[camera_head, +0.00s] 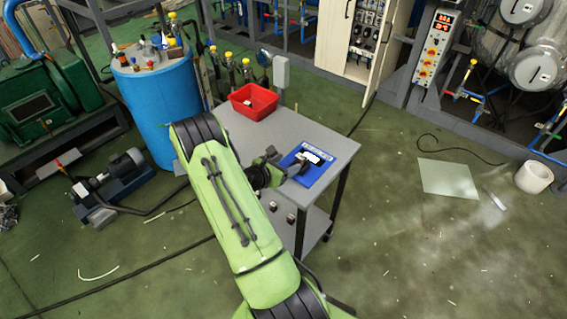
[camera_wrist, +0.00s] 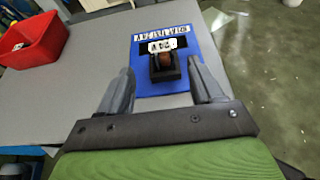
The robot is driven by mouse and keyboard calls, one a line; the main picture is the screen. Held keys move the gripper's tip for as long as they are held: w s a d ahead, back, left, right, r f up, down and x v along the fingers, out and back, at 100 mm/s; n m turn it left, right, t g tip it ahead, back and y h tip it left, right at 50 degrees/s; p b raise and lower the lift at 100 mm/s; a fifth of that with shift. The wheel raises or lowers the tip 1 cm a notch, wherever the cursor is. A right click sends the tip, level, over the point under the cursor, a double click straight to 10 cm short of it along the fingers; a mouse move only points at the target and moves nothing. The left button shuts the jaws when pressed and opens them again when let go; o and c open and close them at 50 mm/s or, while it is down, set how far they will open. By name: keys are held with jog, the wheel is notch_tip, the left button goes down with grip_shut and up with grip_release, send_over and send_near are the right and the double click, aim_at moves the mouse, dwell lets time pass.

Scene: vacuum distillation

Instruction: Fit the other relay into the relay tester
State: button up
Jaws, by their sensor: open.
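The relay tester is a flat blue panel (camera_wrist: 205,72) with white lettering along its far edge, lying on the grey table; it also shows in the head view (camera_head: 322,174). A dark relay (camera_wrist: 166,76) with a reddish-brown middle stands upright on the panel, against a black part with a white label. I cannot tell whether it is fully seated. My gripper (camera_wrist: 161,66) is open, its two fingers apart on the left and right of the relay, not visibly touching it. In the head view my gripper (camera_head: 294,170) is at the panel's left edge, partly hidden by my arm.
A red bin (camera_head: 262,111) stands at the table's far left with a small pale item inside; it also shows in the wrist view (camera_wrist: 50,45). The grey table (camera_head: 338,144) is clear around the panel. A blue barrel (camera_head: 160,110) stands left of the table.

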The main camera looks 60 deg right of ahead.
jog(key=w+a+r+m+t+y, duration=0.2)
jog(key=a+r+m+y, duration=0.1)
jog(key=a+r+m, duration=0.6)
jog(key=w+a+r+m+t+y, duration=0.2)
jog(key=a+r+m+y, duration=0.2)
jog(key=a+r, duration=0.55)
jog(key=s+a+r+m+t+y, duration=0.1)
jog(key=s+a, duration=0.4)
jog(key=a, duration=0.5)
jog(key=s+a+r+m+t+y, duration=0.2)
jog(key=s+a+y, duration=0.3)
jog(key=a, duration=0.6)
jog(key=shift+s+r+t, duration=0.3)
jog(key=shift+s+r, duration=0.35)
jog(key=shift+s, duration=0.05)
